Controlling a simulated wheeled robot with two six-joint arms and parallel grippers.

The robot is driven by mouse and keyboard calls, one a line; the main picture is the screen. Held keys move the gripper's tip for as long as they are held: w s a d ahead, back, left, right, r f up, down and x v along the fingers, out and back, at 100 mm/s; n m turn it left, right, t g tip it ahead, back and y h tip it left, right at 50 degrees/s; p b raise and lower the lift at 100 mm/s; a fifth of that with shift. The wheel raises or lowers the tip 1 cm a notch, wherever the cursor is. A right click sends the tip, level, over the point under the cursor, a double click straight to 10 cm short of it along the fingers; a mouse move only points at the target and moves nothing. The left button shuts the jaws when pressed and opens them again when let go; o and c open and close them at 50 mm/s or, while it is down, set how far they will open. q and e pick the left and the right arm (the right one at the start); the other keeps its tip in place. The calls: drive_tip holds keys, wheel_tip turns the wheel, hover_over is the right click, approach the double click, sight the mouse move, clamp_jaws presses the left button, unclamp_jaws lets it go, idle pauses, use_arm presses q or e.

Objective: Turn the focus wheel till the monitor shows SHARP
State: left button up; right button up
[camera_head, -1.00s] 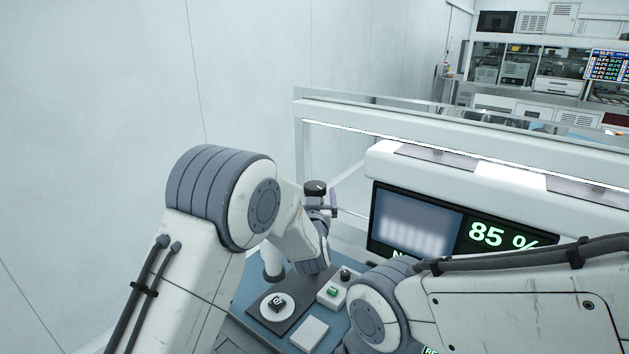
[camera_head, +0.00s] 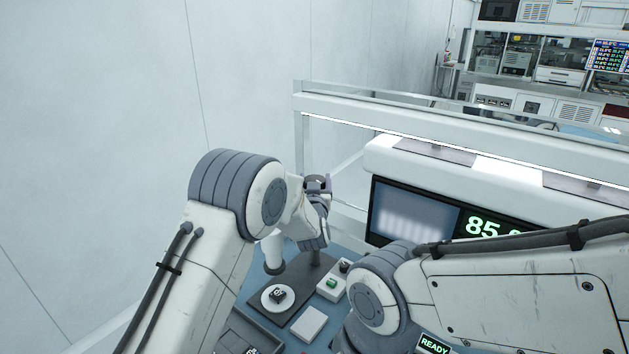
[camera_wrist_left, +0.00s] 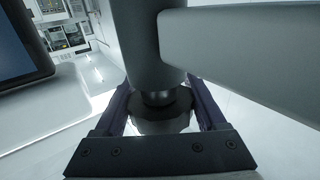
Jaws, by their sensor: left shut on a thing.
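The monitor (camera_head: 408,214) shows a blurred pale picture on its left and a green 85 on its right; my right arm covers its lower part. My left gripper (camera_head: 318,184) is at the upper part of the microscope (camera_head: 271,252), partly hidden by its own wrist. In the left wrist view the fingers of my left gripper (camera_wrist_left: 160,104) lie on both sides of a round grey wheel (camera_wrist_left: 158,122), shut on it. The focus wheel is hidden in the head view. My right gripper is not in view.
A white round dish with a dark chip (camera_head: 277,296) lies on the dark stage. Beside it are a small box with a green button (camera_head: 331,284) and a white block (camera_head: 308,323). A READY display (camera_head: 434,344) is at the bottom. A frame rail runs behind.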

use_arm(q)
drive_tip(key=shift+n+y, duration=0.3)
drive_tip(key=shift+y, duration=0.2)
drive_tip(key=shift+a+n+y+b, duration=0.15)
drive_tip(key=shift+n+y+b, duration=0.15)
drive_tip(key=shift+n+y, duration=0.5)
drive_tip(key=n+y, duration=0.1)
drive_tip(key=y, duration=0.1)
drive_tip(key=n+g+y, duration=0.1)
drive_tip(key=y, duration=0.1)
drive_tip(key=shift+a+r+n+y, duration=0.1)
drive_tip(key=shift+a+n+y, duration=0.2)
drive_tip(key=shift+a+y, duration=0.1)
drive_tip(key=shift+s+a+n+g+y+p, duration=0.1)
drive_tip(key=shift+a+n+g+y+p, duration=0.1)
drive_tip(key=shift+n+g+y, duration=0.65)
drive_tip(key=shift+s+a+n+g+y+p, duration=0.15)
drive_tip(key=shift+n+g+y, duration=0.35)
drive_tip(key=shift+y, duration=0.55)
drive_tip(key=o, duration=1.3)
drive_tip(key=shift+d, duration=0.1)
